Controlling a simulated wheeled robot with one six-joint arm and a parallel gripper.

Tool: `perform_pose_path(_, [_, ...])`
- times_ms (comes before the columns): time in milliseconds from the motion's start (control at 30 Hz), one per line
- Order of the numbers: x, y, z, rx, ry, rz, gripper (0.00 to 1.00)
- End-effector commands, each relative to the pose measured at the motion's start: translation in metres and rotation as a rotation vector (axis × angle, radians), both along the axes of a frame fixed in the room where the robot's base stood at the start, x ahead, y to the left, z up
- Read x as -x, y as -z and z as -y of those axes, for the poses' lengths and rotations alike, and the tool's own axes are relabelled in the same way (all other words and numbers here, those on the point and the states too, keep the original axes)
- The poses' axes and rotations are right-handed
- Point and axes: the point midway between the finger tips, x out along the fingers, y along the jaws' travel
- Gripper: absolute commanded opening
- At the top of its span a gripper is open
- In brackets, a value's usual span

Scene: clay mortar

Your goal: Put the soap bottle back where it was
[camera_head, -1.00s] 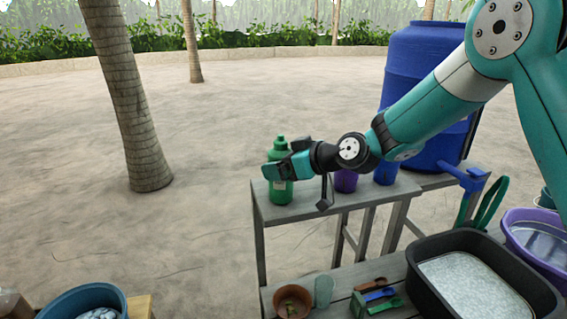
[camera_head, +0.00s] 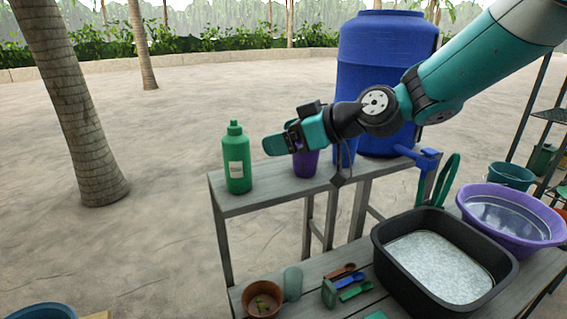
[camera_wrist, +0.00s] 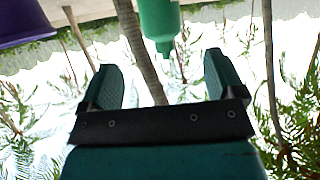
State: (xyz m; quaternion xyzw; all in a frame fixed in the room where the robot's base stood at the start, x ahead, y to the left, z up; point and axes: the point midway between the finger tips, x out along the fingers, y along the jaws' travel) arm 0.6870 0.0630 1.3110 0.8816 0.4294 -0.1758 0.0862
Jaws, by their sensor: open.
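The green soap bottle (camera_head: 237,160) with a pale label stands upright near the left end of the grey upper shelf (camera_head: 270,192). In the wrist view, which looks upside down, the soap bottle (camera_wrist: 160,22) shows beyond and between the fingers. My gripper (camera_head: 272,145) is open and empty, just right of the bottle and apart from it. In the wrist view its two teal fingers (camera_wrist: 163,85) are spread wide with nothing between them.
A purple cup (camera_head: 306,163) stands behind my gripper, with a large blue barrel (camera_head: 375,75) farther right. Below are a black basin (camera_head: 385,252), a purple tub (camera_head: 550,238), a brown pot (camera_head: 262,300) and several coloured scoops. Open sand lies to the left.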

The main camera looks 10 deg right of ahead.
Motion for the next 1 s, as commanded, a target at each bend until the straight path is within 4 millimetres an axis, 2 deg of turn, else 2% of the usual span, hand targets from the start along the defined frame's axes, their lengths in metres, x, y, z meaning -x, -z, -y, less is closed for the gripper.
perform_pose_path(167, [0.012,-0.001,-0.004,0.013,-0.014,-0.033,0.88])
perform_pose_path(267, [0.046,0.002,-0.016,0.057,-0.045,-0.136,0.88])
perform_pose_path(367, [0.102,0.01,-0.025,0.137,-0.068,-0.307,0.88])
perform_pose_path(400, [0.126,0.015,-0.026,0.176,-0.067,-0.382,0.88])
perform_pose_path(500, [0.185,0.027,-0.019,0.275,-0.04,-0.562,0.88])
perform_pose_path(600, [0.234,0.037,-0.006,0.364,0.007,-0.704,0.88])
perform_pose_path(700, [0.267,0.044,0.007,0.431,0.054,-0.801,0.88])
perform_pose_path(833, [0.286,0.049,0.016,0.471,0.091,-0.86,0.88])
perform_pose_path(1000, [0.288,0.05,0.018,0.476,0.096,-0.873,0.88])
